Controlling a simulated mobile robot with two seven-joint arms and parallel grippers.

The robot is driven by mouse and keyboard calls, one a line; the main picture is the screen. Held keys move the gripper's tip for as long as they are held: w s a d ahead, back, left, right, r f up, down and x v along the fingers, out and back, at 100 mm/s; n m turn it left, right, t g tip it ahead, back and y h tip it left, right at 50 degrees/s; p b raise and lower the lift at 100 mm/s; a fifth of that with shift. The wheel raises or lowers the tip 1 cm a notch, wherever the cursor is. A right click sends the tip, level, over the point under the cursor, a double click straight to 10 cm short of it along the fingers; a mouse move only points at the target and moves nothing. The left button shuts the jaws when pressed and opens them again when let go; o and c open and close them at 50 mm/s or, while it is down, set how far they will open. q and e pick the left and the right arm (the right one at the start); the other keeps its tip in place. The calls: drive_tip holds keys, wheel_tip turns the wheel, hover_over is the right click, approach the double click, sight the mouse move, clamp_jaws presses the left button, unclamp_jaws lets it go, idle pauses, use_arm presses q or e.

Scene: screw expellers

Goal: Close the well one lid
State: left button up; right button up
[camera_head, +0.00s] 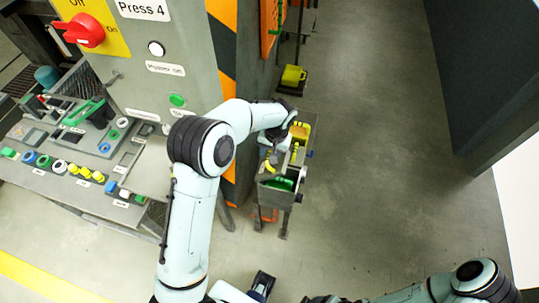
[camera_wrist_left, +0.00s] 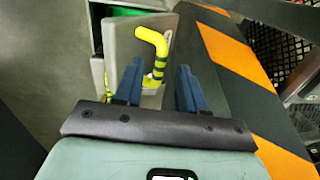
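A grey well box (camera_head: 277,197) stands on legs beside the orange-and-black striped press column. Its near end is open, with green inside, which also shows at the top of the wrist view (camera_wrist_left: 127,12). A grey lid panel (camera_wrist_left: 125,45) with a bent yellow handle (camera_wrist_left: 154,50) is in front of my left gripper (camera_wrist_left: 158,88). The two blue fingers are apart, and the handle shows beyond and between them, not clamped. In the head view the left gripper is small and partly hidden by its wrist. Labels naming the wells are unreadable.
The press cabinet (camera_head: 165,60) and button panel (camera_head: 75,170) fill the left. A yellow item (camera_head: 293,76) sits further back by the column. The floor (camera_head: 370,150) right of the box is clear up to a dark wall (camera_head: 490,60).

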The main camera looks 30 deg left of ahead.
use_arm(q)
drive_tip(key=shift+a+f, duration=0.1)
drive_tip(key=shift+f, duration=0.75)
clamp_jaws()
